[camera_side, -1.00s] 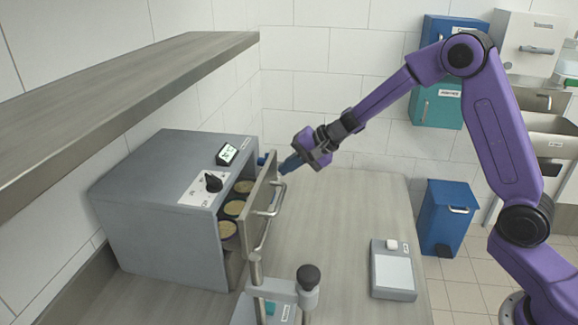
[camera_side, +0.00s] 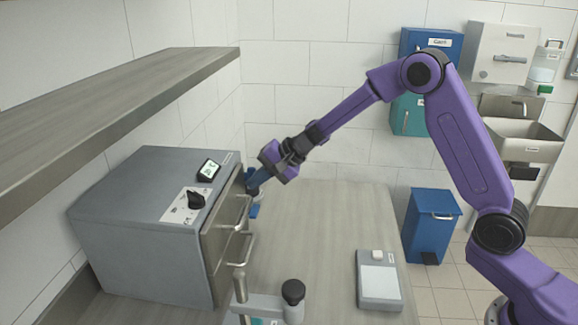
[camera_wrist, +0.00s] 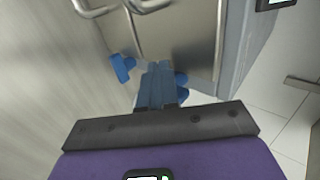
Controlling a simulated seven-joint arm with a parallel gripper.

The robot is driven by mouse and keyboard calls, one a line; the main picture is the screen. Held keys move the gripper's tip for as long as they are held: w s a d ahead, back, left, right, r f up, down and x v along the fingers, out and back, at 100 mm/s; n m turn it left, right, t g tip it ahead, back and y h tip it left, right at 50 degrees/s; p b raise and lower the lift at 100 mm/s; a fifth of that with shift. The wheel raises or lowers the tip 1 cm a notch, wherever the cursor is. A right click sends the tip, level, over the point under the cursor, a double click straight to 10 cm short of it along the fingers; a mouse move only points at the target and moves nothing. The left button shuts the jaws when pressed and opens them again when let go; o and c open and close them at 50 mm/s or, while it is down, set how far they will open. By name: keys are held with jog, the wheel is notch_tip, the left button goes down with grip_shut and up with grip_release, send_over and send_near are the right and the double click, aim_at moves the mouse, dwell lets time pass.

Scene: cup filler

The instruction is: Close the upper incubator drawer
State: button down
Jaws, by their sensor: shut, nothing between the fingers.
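The grey incubator (camera_side: 140,225) stands on the worktop at the left. Its upper drawer (camera_side: 215,228), a metal front with a bar handle (camera_side: 238,212), sits in the housing and looks flush or nearly so; a small gap cannot be ruled out. No cups show. My gripper (camera_side: 254,190) is shut and empty, its blue fingers at the far end of the drawer front, close to it or touching. In the wrist view the fingers (camera_wrist: 158,82) point at the metal front (camera_wrist: 185,45), with bar handles at the top edge.
A lower bar handle (camera_side: 244,250) sticks out below. A clamp stand (camera_side: 292,292) is close in front. A scale (camera_side: 379,280) lies to the right with clear worktop between. A shelf (camera_side: 110,115) overhangs the incubator. Small blue pieces (camera_wrist: 122,68) lie beside my fingers.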

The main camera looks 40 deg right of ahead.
jog(key=s+d+f+v, duration=0.1)
jog(key=f+v, duration=0.1)
jog(key=v, duration=1.1)
jog(key=s+a+f+n+g, duration=0.1)
jog(key=s+a+n+g, duration=0.1)
jog(key=s+n, duration=0.35)
jog(key=s+a+n+g, duration=0.2)
jog(key=s+a, duration=0.1)
jog(key=s, duration=0.6)
jog(key=s+a+f+n+g, duration=0.1)
jog(key=s+a+n+g, duration=0.1)
jog(key=s+n, duration=0.35)
jog(key=s+d+f+n+h, duration=0.1)
jog(key=s+d+n+h, duration=0.2)
jog(key=s, duration=0.5)
jog(key=s+d+n+h, duration=0.3)
jog(key=s+d+n, duration=0.2)
jog(key=s, duration=0.4)
jog(key=shift+s+d+f+n, duration=0.25)
jog(key=shift+d+f+n, duration=0.1)
jog(key=shift+d, duration=0.4)
